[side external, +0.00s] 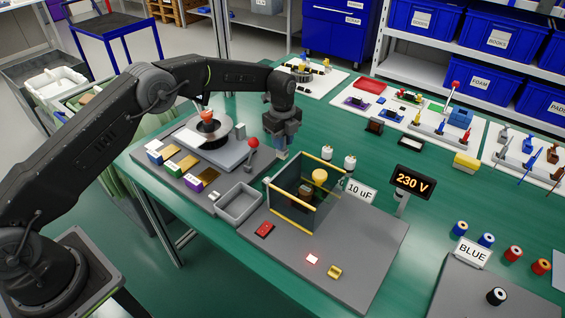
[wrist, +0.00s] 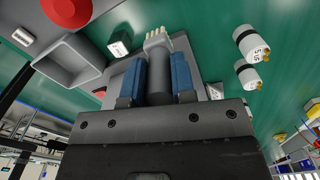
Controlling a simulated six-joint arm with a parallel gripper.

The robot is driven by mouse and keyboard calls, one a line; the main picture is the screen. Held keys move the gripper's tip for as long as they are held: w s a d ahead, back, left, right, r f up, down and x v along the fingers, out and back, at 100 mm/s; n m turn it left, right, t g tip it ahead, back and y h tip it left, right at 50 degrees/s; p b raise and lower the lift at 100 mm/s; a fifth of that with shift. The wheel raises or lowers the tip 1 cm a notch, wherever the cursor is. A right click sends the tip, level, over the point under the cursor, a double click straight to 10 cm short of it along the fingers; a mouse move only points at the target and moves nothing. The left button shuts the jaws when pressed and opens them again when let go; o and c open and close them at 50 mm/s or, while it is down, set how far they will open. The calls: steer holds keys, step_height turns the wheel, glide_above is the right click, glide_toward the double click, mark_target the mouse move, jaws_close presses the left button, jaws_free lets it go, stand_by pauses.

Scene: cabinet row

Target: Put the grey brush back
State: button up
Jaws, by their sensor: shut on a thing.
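My gripper (side external: 282,146) points down over the green bench, between the turntable-like fixture and the clear box with yellow edges. In the wrist view its two blue-padded fingers (wrist: 158,78) are shut on a dark grey cylinder with a pale, toothed tip, which looks like the grey brush (wrist: 157,42). In the side view the held brush is small and hard to tell from the fingers. Whether its tip touches the bench cannot be told. No holder for the brush can be made out clearly.
The clear box (side external: 328,207) stands close by, right of my gripper. A red ball knob (side external: 252,142), an open grey tray (side external: 238,204) and white cylinders (side external: 350,162) are near. A 230 V display (side external: 412,183) stands further right.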

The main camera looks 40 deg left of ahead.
mark_target(282, 157)
steer(key=shift+f, duration=3.25)
steer(key=shift+f, duration=0.2)
steer(key=o, duration=0.9)
